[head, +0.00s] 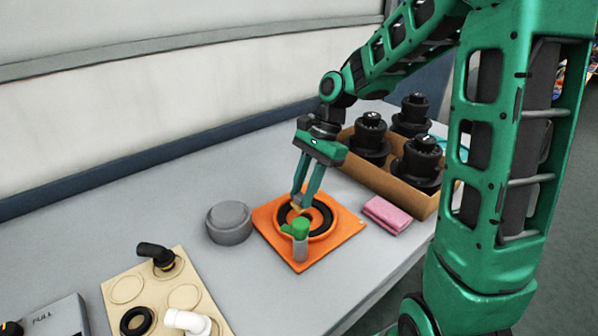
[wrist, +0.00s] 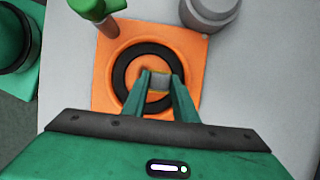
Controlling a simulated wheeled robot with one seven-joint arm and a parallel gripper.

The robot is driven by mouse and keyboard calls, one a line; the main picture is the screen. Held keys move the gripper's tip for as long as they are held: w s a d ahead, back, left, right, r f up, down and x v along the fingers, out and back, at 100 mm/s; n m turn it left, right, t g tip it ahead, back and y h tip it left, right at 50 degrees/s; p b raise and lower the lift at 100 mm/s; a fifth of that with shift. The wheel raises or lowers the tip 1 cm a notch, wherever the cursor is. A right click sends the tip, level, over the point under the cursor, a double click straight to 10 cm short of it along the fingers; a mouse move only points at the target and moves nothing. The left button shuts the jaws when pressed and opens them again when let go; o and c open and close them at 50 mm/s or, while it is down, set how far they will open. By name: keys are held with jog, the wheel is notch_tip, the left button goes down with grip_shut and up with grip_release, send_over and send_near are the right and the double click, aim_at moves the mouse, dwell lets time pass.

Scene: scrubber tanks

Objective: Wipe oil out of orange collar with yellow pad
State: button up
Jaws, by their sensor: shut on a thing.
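The orange collar (head: 271,222) is a square orange plate with a raised round rim, flat on the grey table. A black ring (head: 321,222) lies inside it; I cannot tell whether this is oil or a solid part. It also shows in the wrist view (wrist: 122,72), with orange in its middle. My gripper (head: 301,203) points down into the collar and is shut on the small yellow pad (head: 297,209). In the wrist view the pad (wrist: 158,82) looks greyish with a yellowish edge between the fingertips (wrist: 159,78). Whether the pad touches the collar is unclear.
A green-topped grey fitting (head: 300,245) stands at the collar's front edge. A grey round lid (head: 229,222) lies left, a pink cloth (head: 387,214) right. A cardboard box (head: 425,204) with black tanks is behind. A beige board (head: 205,285) with fittings is front left.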

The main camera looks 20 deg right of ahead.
jog(key=shift+w+a+r, duration=0.1)
jog(key=shift+r, duration=2.65)
